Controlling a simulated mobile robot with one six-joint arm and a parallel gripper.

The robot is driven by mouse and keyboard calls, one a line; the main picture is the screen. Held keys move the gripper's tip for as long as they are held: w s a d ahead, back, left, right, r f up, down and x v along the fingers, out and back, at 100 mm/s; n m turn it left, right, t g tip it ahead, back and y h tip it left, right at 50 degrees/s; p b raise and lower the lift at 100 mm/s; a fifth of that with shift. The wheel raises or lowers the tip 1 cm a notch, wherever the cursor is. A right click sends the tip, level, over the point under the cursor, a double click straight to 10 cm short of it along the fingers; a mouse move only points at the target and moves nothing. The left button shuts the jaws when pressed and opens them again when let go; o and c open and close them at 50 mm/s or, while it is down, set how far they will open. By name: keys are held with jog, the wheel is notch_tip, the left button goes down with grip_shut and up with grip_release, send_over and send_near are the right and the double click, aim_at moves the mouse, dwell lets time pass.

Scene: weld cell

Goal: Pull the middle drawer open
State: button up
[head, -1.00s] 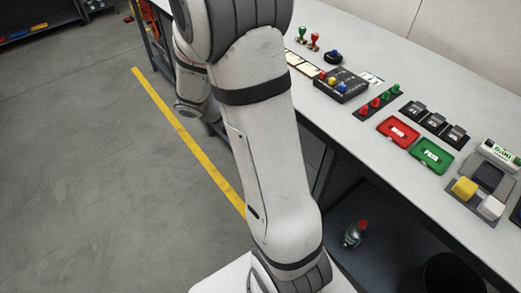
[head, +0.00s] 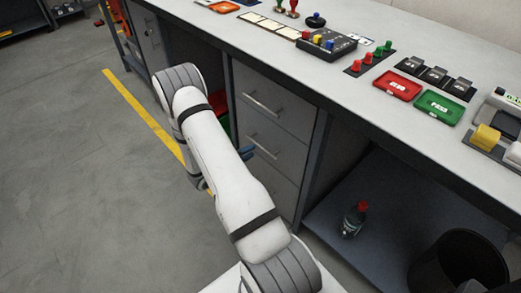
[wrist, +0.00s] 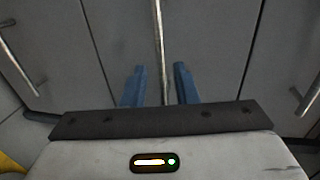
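The middle drawer (head: 285,152) is a grey front with a bar handle (head: 263,146) in the cabinet under the bench. It looks closed, level with the drawer above. In the wrist view the middle drawer's front (wrist: 205,40) faces me, and its silver handle (wrist: 159,45) runs down the picture between my fingers. My gripper (wrist: 160,84) is open, with one blue finger on each side of the handle and a gap showing at both. In the head view my gripper (head: 246,153) is at the middle drawer's handle, partly hidden behind my arm.
The top drawer (head: 275,95) is closed above. The bottom drawer (head: 282,195) is partly hidden by my arm. The benchtop (head: 350,85) carries trays and buttons. Floor at left is clear.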

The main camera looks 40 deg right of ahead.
aim_at(260, 146)
jog(key=b+x, duration=0.1)
jog(key=x, duration=0.5)
jog(key=shift+c, duration=0.4)
grip_shut()
